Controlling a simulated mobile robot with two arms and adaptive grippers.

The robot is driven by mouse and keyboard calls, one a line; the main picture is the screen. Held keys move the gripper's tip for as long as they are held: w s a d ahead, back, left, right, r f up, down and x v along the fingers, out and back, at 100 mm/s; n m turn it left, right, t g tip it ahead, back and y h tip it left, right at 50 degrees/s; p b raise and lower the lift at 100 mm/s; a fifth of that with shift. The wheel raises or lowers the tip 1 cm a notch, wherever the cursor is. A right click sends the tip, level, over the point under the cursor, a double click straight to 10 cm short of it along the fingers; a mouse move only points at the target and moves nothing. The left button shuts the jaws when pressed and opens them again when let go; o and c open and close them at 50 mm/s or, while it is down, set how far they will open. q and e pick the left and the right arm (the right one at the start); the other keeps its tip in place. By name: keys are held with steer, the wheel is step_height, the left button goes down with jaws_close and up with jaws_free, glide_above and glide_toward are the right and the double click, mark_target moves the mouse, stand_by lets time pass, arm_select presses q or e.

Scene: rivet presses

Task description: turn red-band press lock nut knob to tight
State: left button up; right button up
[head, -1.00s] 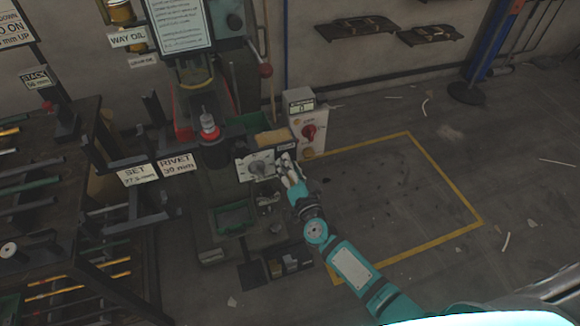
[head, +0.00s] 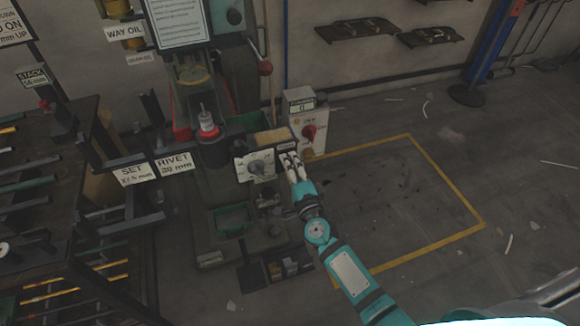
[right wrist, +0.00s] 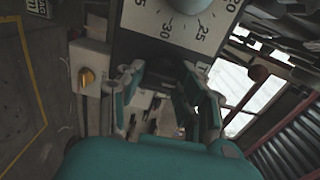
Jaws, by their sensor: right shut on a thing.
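The red-band press (head: 208,131) stands left of centre in the head view, with a red ring on its ram. A white dial plate (head: 243,170) with a grey dial knob (head: 259,168) is on its front. The scale and the dial knob (right wrist: 190,4) also show at the top of the right wrist view. My right gripper (head: 288,158) is at the plate's right side. In the right wrist view its fingers (right wrist: 163,88) are shut around a dark lock nut knob (right wrist: 160,68) below the scale, mostly hidden between them. My left gripper is out of view.
A switch box (head: 309,130) with a red knob stands right of the press, close to my gripper. A rack (head: 50,190) with bars is at the left. The yellow-marked floor (head: 400,200) at the right is clear.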

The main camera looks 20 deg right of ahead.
steer(key=shift+f, duration=0.1)
stand_by(0.4)
steer(key=o, duration=1.1)
steer(key=shift+o, duration=0.2)
steer(key=s, duration=1.2)
steer(key=shift+d, duration=0.25)
